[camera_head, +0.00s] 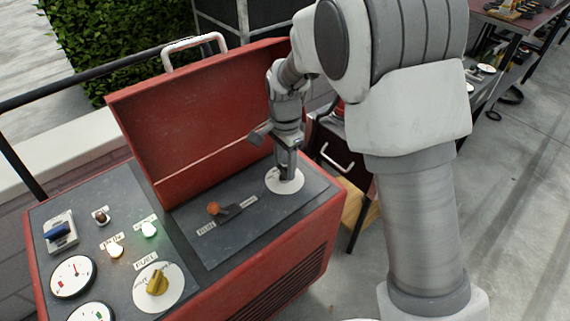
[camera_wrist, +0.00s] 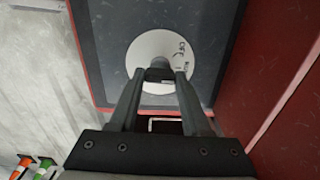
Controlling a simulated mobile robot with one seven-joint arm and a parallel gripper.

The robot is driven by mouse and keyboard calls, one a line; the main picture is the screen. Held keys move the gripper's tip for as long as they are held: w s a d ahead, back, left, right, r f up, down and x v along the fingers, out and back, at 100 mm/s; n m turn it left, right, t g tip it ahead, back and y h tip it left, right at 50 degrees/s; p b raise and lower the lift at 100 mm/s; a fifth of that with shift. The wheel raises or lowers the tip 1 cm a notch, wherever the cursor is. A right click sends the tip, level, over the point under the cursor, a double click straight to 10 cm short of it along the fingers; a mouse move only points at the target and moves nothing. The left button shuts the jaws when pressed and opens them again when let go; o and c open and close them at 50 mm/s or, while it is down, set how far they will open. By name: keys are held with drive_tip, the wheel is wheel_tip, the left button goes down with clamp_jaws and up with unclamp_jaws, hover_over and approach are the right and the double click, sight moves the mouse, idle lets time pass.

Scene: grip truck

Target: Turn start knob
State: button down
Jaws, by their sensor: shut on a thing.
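The start knob (camera_wrist: 160,64) is a small dark knob at the middle of a white round dial (camera_wrist: 148,46) on the dark panel. The dial has small black lettering at its right side, only partly legible. In the head view the dial (camera_head: 272,187) lies at the right end of the panel, and my gripper hides most of the knob. My gripper (camera_head: 287,173) points down onto the dial. In the wrist view its two fingers (camera_wrist: 160,76) are shut on the knob, one on each side.
A red hinged lid (camera_head: 200,125) stands open behind the panel. Left of the dial is an orange-tipped lever (camera_head: 214,208). The near-left panel carries a yellow fuel knob (camera_head: 157,282), gauges (camera_head: 73,276), lamps (camera_head: 148,229) and a blue switch (camera_head: 59,232).

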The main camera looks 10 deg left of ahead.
sight(285, 167)
drive_tip(key=shift+r+n, duration=0.1)
drive_tip(key=shift+n, duration=0.2)
drive_tip(key=n+p, duration=0.2)
drive_tip(key=n, duration=0.1)
drive_tip(key=shift+p, duration=0.35)
drive_tip(key=n+p, duration=0.1)
drive_tip(key=n, duration=0.4)
drive_tip(key=shift+p, duration=0.4)
drive_tip(key=shift+a+n, duration=0.1)
drive_tip(key=shift+n, duration=0.2)
drive_tip(key=shift+c, duration=1.8)
unclamp_jaws()
wheel_tip(285, 167, up, 17)
drive_tip(key=p, duration=0.4)
